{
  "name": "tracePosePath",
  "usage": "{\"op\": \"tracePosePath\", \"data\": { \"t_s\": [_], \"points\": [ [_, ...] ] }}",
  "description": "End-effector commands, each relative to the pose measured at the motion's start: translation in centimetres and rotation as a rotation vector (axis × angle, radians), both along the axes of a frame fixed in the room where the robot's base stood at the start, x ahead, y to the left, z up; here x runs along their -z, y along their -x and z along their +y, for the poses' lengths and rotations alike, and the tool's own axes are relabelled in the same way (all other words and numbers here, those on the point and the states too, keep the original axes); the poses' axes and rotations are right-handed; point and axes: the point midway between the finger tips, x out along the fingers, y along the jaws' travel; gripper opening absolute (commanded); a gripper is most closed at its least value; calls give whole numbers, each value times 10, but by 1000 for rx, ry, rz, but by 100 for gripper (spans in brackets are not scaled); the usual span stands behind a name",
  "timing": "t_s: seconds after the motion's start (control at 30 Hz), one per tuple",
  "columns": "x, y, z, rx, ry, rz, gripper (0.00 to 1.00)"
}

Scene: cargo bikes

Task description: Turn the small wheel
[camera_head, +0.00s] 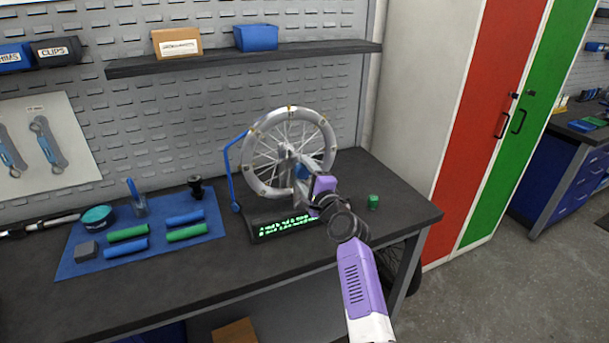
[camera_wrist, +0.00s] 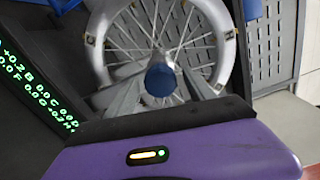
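The small wheel (camera_head: 246,165) is a silver spoked rim with tan marks, upright in a dark stand on the workbench. In the wrist view, its rim (camera_wrist: 229,52) and spokes fill the upper middle. A blue round knob (camera_wrist: 161,80) shows in front of the hub; it also shows in the head view (camera_head: 301,172). My gripper (camera_head: 296,178) reaches the wheel from the front right. Its grey fingers (camera_wrist: 161,88) lie on either side of the knob and look open. Contact with the knob cannot be told. My gripper hides part of the lower right rim.
The stand's display (camera_head: 284,226) shows green text. A blue bent rod (camera_head: 228,165) stands left of the wheel, and a small green block (camera_head: 373,201) right of it. A blue mat (camera_head: 80,262) with grips and small items lies left. A shelf (camera_head: 230,61) hangs behind.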

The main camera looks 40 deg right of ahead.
Motion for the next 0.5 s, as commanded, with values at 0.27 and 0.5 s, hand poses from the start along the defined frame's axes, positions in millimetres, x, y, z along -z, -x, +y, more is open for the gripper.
{"op": "tracePosePath", "data": {
  "t_s": [0.27,0.5],
  "points": [
    [0,9,4,-2,1,1,63],
    [1,44,14,-2,3,1,63]
  ]
}}
